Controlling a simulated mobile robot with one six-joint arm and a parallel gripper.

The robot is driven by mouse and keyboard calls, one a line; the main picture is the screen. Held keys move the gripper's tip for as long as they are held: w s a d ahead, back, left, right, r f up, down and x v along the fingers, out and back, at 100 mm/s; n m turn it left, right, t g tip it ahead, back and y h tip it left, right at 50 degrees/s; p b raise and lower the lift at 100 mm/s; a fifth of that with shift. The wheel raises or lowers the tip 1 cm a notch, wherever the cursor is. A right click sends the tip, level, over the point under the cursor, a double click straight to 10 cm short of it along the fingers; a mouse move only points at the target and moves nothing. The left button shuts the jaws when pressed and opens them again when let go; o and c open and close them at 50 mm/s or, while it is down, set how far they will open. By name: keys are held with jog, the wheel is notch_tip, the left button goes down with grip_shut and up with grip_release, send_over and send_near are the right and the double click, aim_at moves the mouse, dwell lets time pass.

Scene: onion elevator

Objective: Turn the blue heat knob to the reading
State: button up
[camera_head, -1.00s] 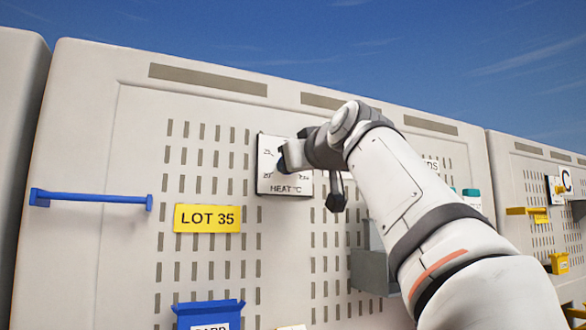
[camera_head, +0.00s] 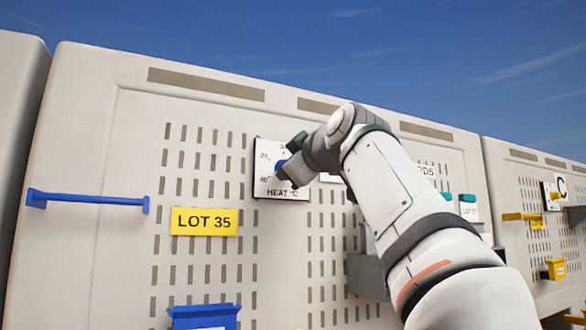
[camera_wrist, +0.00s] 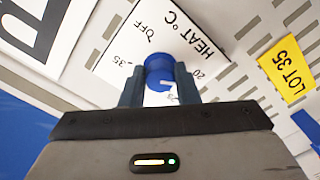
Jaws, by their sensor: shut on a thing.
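The blue heat knob (camera_wrist: 160,70) sits on a white dial plate (camera_wrist: 120,45) marked HEAT °C, with OFF, 35 and 20 readable in the wrist view. My gripper (camera_wrist: 160,88) is shut on the knob, one finger on each side. A pale mark shows on the knob's lower part in the wrist view.
A yellow LOT 35 sign (camera_head: 204,221) is left of and below the dial. A blue rail (camera_head: 88,200) is further left, and a blue bin (camera_head: 205,316) hangs below. A grey box (camera_head: 366,276) is under my arm. The slotted panel is otherwise mostly clear near the dial.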

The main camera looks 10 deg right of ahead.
jog(key=shift+f, duration=0.15)
jog(key=o, duration=1)
jog(key=s, duration=0.2)
jog(key=s+d+b, duration=0.1)
jog(key=s, duration=0.4)
jog(key=shift+s+d+b, duration=0.25)
jog(key=shift+s+b, duration=0.05)
jog(key=shift+s, duration=0.05)
